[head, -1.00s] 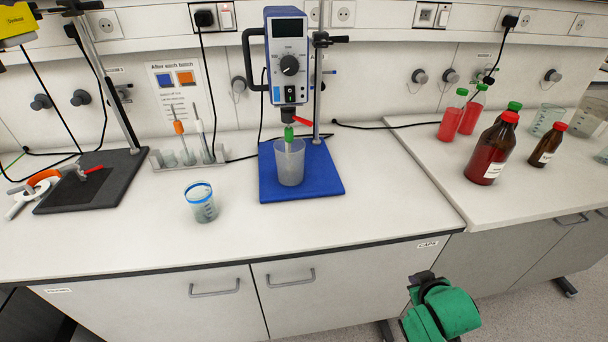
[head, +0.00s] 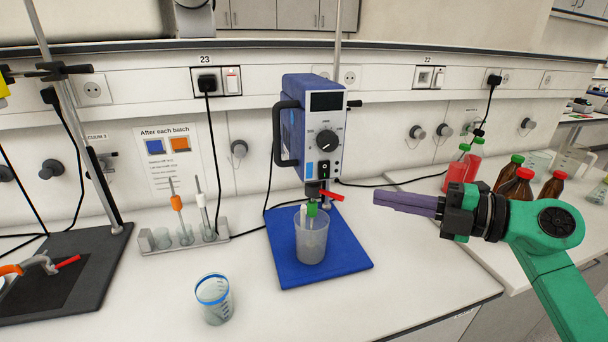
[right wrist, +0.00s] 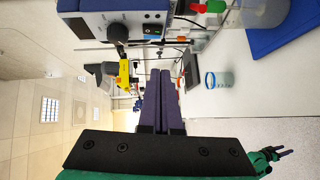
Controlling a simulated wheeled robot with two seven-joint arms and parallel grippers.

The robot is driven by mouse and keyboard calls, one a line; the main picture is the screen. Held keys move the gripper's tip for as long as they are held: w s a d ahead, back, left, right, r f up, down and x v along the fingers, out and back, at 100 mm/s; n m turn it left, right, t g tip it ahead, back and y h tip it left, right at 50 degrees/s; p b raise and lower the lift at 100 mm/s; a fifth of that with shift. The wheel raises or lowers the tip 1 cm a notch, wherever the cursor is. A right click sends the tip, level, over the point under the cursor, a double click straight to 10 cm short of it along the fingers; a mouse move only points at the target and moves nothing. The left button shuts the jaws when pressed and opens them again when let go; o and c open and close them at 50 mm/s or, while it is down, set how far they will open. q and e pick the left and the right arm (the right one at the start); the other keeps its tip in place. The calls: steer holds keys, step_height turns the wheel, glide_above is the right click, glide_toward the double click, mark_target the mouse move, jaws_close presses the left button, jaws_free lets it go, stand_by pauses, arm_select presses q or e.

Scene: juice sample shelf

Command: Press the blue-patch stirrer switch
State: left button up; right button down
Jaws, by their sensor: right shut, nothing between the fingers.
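The blue and grey stirrer (head: 310,125) stands over a blue base, with a dial and dark display on its front. Its dark rocker switch (head: 323,169) is low on the front, beside a small blue patch (head: 309,170). The stirrer and its blue patch (right wrist: 151,29) also show at the top of the right wrist view. My right gripper (head: 372,197) is shut and empty, pointing left, to the right of the stirrer and apart from it. Its closed fingers (right wrist: 160,75) show in the right wrist view. My left gripper (right wrist: 281,153) looks small there; its jaws are unclear.
A beaker (head: 311,242) stands on the blue base plate (head: 345,262) under the stirrer. A blue-rimmed beaker (head: 214,300) is in front. A probe rack (head: 183,238) stands left. A wall switch (head: 232,80) is above left.

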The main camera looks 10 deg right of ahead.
arm_select(q)
steer(key=s+d, duration=0.3)
steer(key=d, duration=0.1)
arm_select(e)
steer(key=v, duration=0.4)
steer(key=p, duration=0.6)
glide_toward(319, 178)
steer(key=a, duration=0.3)
steer(key=w, duration=0.1)
steer(key=w+a+p, duration=0.1)
steer(key=w, duration=0.2)
steer(key=shift+a+f, duration=0.2)
steer(key=shift+f, duration=0.2)
arm_select(q)
step_height(319, 178, up, 8)
steer(key=w+a, duration=0.1)
steer(key=shift+f, duration=0.15)
arm_select(e)
steer(key=shift+s, duration=0.1)
arm_select(q)
steer(key=shift+s+f, duration=0.1)
